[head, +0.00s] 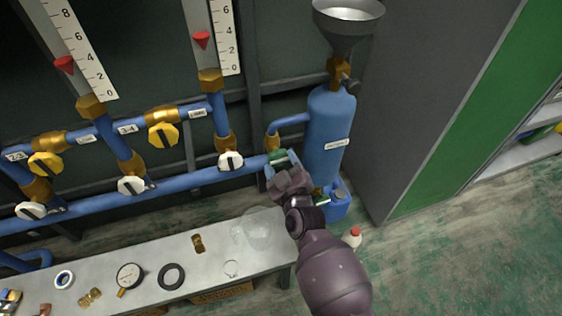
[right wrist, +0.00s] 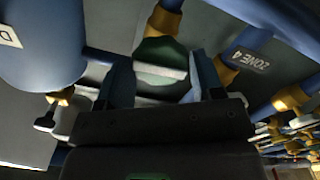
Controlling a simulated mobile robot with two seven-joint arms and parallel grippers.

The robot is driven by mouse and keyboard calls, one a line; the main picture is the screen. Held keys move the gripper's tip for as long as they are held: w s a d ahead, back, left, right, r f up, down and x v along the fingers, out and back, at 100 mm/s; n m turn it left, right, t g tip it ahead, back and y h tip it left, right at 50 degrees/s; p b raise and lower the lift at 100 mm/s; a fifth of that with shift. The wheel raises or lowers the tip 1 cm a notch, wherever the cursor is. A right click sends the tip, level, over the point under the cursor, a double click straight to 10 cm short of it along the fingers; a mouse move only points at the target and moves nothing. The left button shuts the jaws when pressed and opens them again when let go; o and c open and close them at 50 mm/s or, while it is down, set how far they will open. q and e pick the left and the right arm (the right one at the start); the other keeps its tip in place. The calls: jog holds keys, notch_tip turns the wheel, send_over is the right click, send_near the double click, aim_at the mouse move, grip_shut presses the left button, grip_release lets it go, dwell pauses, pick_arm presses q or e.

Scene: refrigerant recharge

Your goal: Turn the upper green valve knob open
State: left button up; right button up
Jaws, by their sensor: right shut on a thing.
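The green valve knob (head: 279,157) sits at the right end of the lower blue pipe, beside the blue cylinder. In the right wrist view the green knob (right wrist: 158,50) shows its pale handle bar lying across between my fingers. My right gripper (head: 282,165) reaches up to it from below, with a blue finger on each side. In the right wrist view my right gripper (right wrist: 162,75) is shut on the knob. The fingers cover part of the knob in the head view. My left gripper is not in view.
The blue cylinder (head: 328,125) with a metal funnel (head: 347,22) stands just right of the knob. White knobs (head: 231,161) and yellow knobs (head: 163,135) line the pipes at left. A metal bench (head: 215,267) with small parts lies below. A blue jug (head: 337,204) stands behind my wrist.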

jog(key=shift+r+n+p, duration=0.35)
jog(key=shift+n+p, duration=0.05)
jog(key=shift+n, duration=0.4)
jog(key=n, duration=0.2)
jog(key=shift+n+p, duration=0.3)
jog(key=shift+p, duration=0.1)
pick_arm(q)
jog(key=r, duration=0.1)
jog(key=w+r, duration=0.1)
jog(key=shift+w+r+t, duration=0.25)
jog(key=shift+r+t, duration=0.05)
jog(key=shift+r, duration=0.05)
pick_arm(e)
jog(key=shift+f, duration=0.1)
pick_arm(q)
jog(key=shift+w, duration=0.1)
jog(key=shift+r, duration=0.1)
pick_arm(e)
jog(key=shift+w+r+n+p, duration=0.1)
jog(key=shift+r+n+p, duration=0.15)
jog(key=shift+n, duration=0.85)
jog(key=shift+a+f+n, duration=0.1)
jog(key=shift+f+n, duration=0.05)
jog(key=shift+n, duration=0.85)
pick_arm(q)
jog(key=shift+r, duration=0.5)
